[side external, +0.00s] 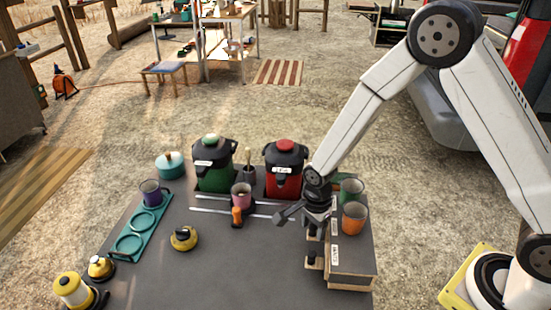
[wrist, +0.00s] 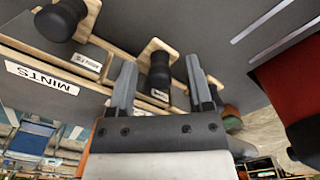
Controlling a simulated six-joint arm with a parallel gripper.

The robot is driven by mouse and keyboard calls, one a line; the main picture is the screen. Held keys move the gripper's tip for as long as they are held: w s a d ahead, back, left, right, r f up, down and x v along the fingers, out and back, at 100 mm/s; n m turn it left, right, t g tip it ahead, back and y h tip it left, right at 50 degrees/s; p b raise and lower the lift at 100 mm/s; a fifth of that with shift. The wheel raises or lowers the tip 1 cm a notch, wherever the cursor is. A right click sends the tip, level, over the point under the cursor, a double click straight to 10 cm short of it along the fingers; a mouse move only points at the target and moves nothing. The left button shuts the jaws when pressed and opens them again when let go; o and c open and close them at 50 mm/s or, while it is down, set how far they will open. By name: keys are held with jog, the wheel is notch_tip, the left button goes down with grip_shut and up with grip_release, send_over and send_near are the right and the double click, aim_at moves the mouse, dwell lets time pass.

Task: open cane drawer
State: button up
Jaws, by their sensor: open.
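A small dark drawer cabinet with wooden edges (side external: 352,265) stands at the right end of the table. Its labelled front faces left. In the wrist view a black knob (wrist: 158,72) on a wooden mount lies between the fingers of my gripper (wrist: 160,62). The fingers are open, one on each side of it, with gaps showing. My gripper also shows in the side view (side external: 298,214), at the cabinet's far front. Another black knob (wrist: 62,20) is farther left.
A MINTS label (wrist: 42,77) marks the cabinet. A green cup (side external: 351,191) and an orange cup (side external: 355,218) stand on it, close to my wrist. A red urn (side external: 284,172) and a green urn (side external: 214,168) stand behind. The table's front middle is clear.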

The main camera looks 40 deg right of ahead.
grip_shut()
dwell(1.4)
